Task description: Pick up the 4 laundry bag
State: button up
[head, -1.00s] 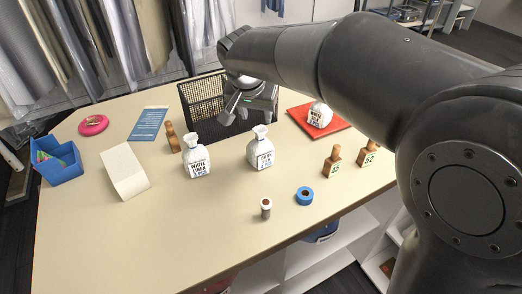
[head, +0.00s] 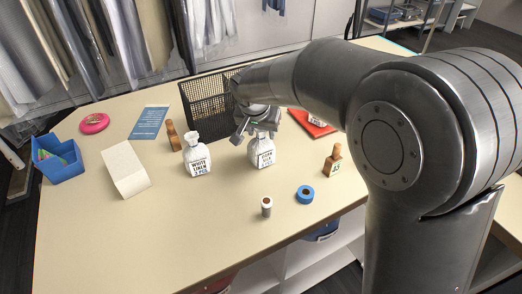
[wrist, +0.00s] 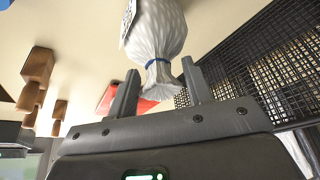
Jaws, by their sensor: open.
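A white laundry bag (head: 262,156) with a tied neck stands upright mid-table in the head view; its label is too small to read surely. My gripper (head: 256,128) is open at its top. In the wrist view the bag's blue-tied neck (wrist: 158,72) lies between the two open fingers (wrist: 160,90), with no clear grip on it. A second white bag (head: 197,158), labelled white linen with a number that looks like 1, stands to its left. A third bag, seen earlier on the red tray (head: 313,121), is hidden behind my arm.
A black mesh basket (head: 207,102) stands close behind the bags. A wooden stamp (head: 333,163), blue tape roll (head: 305,194) and small spool (head: 266,207) are at the right and front. A blue bin (head: 58,168), white pad (head: 125,170) and blue sheet (head: 149,123) are left.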

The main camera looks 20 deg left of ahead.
grip_shut()
dwell(0.3)
jog(key=shift+r, duration=0.15)
dwell(0.3)
